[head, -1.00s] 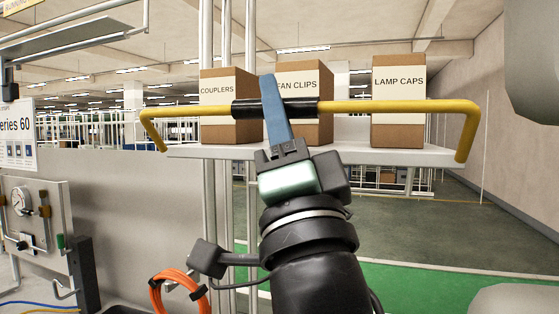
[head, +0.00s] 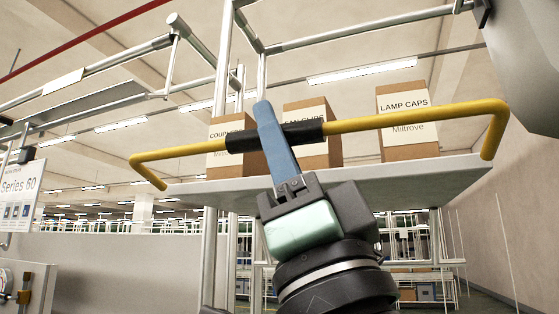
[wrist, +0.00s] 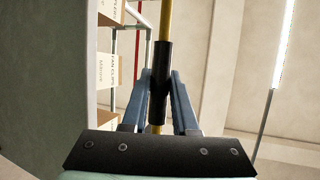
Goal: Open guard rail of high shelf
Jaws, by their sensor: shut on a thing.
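The guard rail (head: 400,117) is a yellow bar with bent ends and a black grip sleeve (head: 303,133) near its middle. It stands in front of the boxes on the high shelf (head: 400,177). My gripper (head: 268,125) has its blue fingers on the black sleeve. In the wrist view, the two fingers of my gripper (wrist: 159,95) lie on either side of the black sleeve (wrist: 161,75), and the yellow bar (wrist: 166,20) runs between them. In the head view the near finger hides part of the sleeve.
Boxes stand on the shelf behind the rail: couplers (head: 232,150), a partly hidden middle box (head: 322,150) and lamp caps (head: 408,140). Metal posts (head: 222,60) and a lamp frame (head: 85,100) rise at the left. A plain wall (head: 500,230) is at the right.

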